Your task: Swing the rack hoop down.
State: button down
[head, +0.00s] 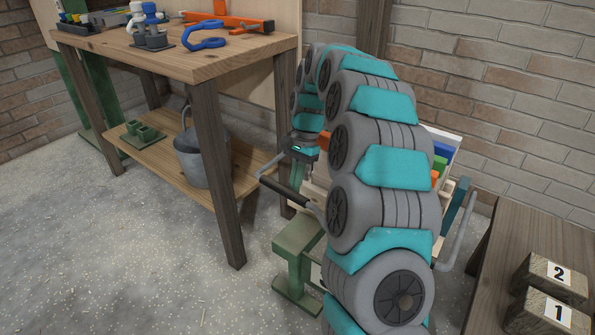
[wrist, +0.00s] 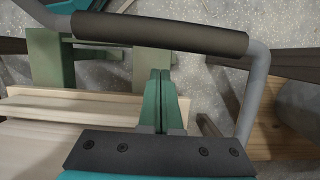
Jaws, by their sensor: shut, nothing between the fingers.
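The rack hoop is a bent grey tube with a dark grip (wrist: 160,33), crossing the top of the wrist view. It also shows left of my arm in the head view (head: 284,190). My gripper (wrist: 160,76) is shut and empty, its green fingers pressed together. In the wrist view the fingertips lie just below the grip, with a small gap in the picture; I cannot tell whether they touch it. The rack (head: 298,236) has green feet and a pale wooden body, largely hidden behind my arm.
A wooden workbench (head: 200,62) with tools on top and a bucket (head: 192,157) on its lower shelf stands left. A low table (head: 515,240) with numbered blocks stands right. A second grey bar (head: 457,232) shows right of my arm. Floor at front left is clear.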

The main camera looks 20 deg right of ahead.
jog(key=shift+s+a+r, duration=0.4)
jog(key=shift+a+r, duration=0.15)
jog(key=shift+r, duration=0.05)
jog(key=shift+s+a+r, duration=0.35)
jog(key=shift+a+r, duration=0.15)
jog(key=shift+r, duration=0.1)
jog(key=shift+r+p, duration=0.55)
jog(key=shift+r, duration=0.35)
